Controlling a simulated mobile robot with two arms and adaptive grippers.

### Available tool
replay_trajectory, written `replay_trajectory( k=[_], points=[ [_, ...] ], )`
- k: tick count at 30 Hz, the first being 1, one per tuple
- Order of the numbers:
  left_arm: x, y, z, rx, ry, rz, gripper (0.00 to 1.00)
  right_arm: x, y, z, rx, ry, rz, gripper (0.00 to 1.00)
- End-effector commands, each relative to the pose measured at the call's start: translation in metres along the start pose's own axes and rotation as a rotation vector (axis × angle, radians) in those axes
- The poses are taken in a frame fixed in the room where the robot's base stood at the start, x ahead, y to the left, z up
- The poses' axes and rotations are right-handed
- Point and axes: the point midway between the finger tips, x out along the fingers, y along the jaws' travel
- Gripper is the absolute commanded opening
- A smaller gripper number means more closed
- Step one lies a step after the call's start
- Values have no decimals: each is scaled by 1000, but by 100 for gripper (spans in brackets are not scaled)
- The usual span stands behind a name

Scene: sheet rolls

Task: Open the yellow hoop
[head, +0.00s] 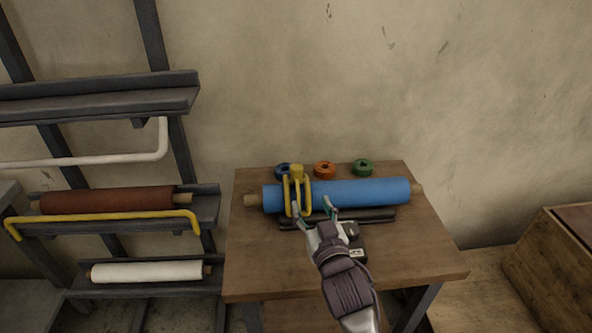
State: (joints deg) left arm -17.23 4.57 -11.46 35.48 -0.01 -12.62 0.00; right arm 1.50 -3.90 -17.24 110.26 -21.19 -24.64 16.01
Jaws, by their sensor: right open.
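The yellow hoop (287,197) stands around the left part of a blue sheet roll (360,193) on the wooden table. It has a blocky yellow top and looks closed over the roll. My right gripper (315,207) is open, just in front of the blue roll. Its left finger is in front of the hoop's lower right side; I cannot tell whether they touch. The gripper hides part of the roll and of the dark cradle (370,216) under it. My left gripper is not in view.
Blue (282,170), orange (324,170) and green (363,167) tape rolls lie behind on the table (262,272). A dark rack at left holds a brown roll (105,199) behind a yellow bar (110,217), and a white roll (145,272). A wooden crate (545,262) stands at right.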

Motion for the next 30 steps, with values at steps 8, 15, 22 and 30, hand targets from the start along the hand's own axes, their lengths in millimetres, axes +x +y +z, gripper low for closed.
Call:
replay_trajectory(
  k=[8,15,22,30],
  points=[
    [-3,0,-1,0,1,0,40,34,-2,-6,-2,18,-5,60],
    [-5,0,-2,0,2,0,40,87,-3,-7,-1,16,-5,60],
    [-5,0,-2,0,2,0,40,124,-2,-5,0,15,-4,60],
    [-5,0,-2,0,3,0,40,139,-2,-5,0,15,-4,60]
  ],
)
